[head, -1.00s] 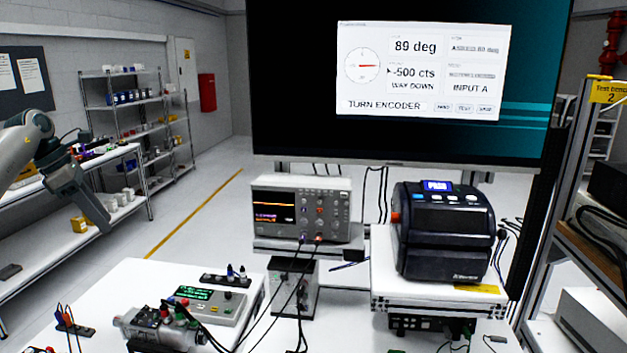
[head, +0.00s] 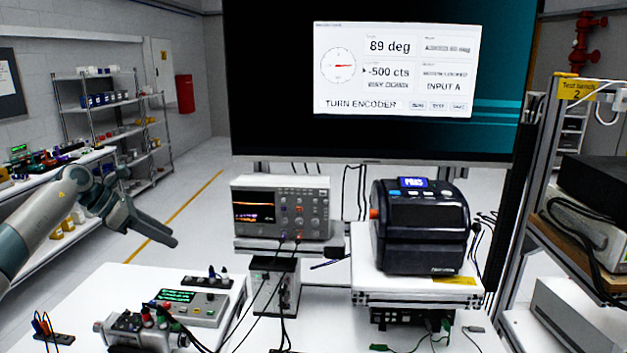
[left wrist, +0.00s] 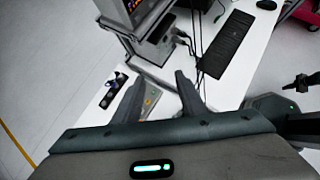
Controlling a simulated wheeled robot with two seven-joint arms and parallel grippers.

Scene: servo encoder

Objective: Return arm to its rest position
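My left arm (head: 40,225) comes in from the left edge in the head view. Its gripper (head: 150,226) hangs in the air above the white bench (head: 85,310), behind and left of the encoder unit (head: 140,328). In the left wrist view the two fingers of this gripper (left wrist: 159,84) stand apart with nothing between them. The encoder unit is a grey cylinder with coloured plugs, beside a small instrument with a green display (head: 190,305). The monitor (head: 395,75) reads 89 deg, -500 cts and TURN ENCODER. My right gripper does not show.
An oscilloscope (head: 280,207) and a black label printer (head: 422,228) stand at the back of the bench. Black leads run across the bench from the instruments. A probe stand (head: 50,335) is at front left. A metal rack (head: 540,200) borders the right. A side bench and shelves are left.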

